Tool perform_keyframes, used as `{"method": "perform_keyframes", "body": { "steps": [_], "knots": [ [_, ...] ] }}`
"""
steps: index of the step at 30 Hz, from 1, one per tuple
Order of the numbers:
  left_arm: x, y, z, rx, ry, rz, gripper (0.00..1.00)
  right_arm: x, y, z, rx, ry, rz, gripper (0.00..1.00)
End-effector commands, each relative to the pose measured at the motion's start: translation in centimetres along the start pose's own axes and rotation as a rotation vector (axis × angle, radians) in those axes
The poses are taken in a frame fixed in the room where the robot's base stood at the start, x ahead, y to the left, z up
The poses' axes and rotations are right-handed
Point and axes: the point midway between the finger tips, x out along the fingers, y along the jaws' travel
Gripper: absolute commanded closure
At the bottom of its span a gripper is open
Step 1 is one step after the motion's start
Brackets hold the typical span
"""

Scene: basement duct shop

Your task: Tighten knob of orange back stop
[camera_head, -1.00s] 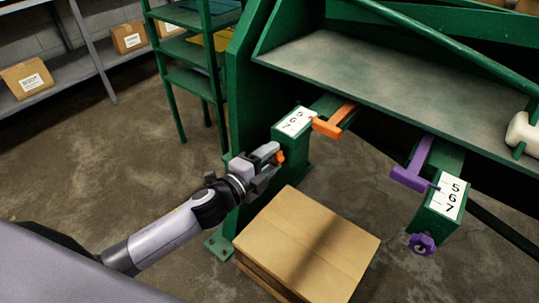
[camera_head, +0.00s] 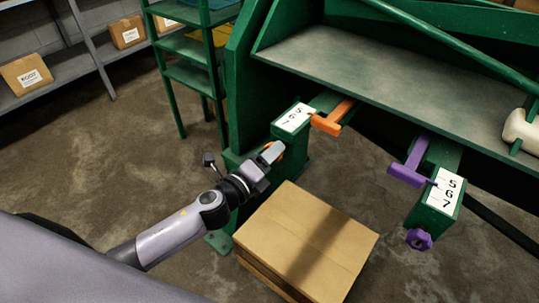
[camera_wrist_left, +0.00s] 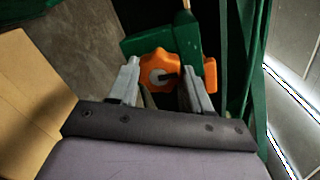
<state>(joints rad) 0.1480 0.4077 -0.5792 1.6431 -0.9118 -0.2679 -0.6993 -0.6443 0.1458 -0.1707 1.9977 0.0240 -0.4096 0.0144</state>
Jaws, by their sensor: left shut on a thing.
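The orange back stop (camera_head: 331,118) is a T-shaped piece on a green arm of the machine, beside a white scale plate (camera_head: 293,118) marked 5, 6, 7. Its orange knob shows in the left wrist view (camera_wrist_left: 158,66), a lobed wheel with a grey centre. My left gripper (camera_wrist_left: 160,85) is shut on this knob, one finger on each side. In the head view my left gripper (camera_head: 268,155) covers most of the knob at the end of the green arm. My right gripper is not in view.
A cardboard box (camera_head: 310,240) stands on the floor just right of my left arm. A purple back stop (camera_head: 408,172) with a purple knob (camera_head: 419,239) is to the right. Green shelving (camera_head: 190,75) stands behind at the left.

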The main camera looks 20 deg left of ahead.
Motion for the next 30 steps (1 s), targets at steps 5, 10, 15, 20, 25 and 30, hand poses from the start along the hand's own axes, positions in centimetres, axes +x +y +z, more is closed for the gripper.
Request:
{"method": "perform_keyframes", "body": {
  "steps": [5, 10, 15, 20, 25, 30],
  "knots": [
    [-0.1, 0.2, -0.3, 0.012, 0.003, 0.004, 0.82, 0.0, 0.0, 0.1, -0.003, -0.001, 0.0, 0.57],
    [-0.1, 0.2, -0.3, 0.014, 0.003, 0.004, 0.82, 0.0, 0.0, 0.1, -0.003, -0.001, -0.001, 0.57],
    [-0.1, 0.2, -0.2, 0.013, 0.003, 0.004, 0.41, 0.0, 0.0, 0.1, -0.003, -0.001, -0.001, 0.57],
    [-0.1, 0.1, -0.2, 0.013, 0.001, 0.003, 0.27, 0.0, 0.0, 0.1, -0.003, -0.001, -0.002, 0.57],
    [-0.1, 0.1, -0.1, 0.012, 0.0, 0.002, 0.27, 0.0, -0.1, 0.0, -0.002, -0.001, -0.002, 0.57],
    [-1.0, 0.1, -0.1, 0.011, 0.0, 0.003, 0.27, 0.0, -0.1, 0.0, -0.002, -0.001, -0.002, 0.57]
  ]
}}
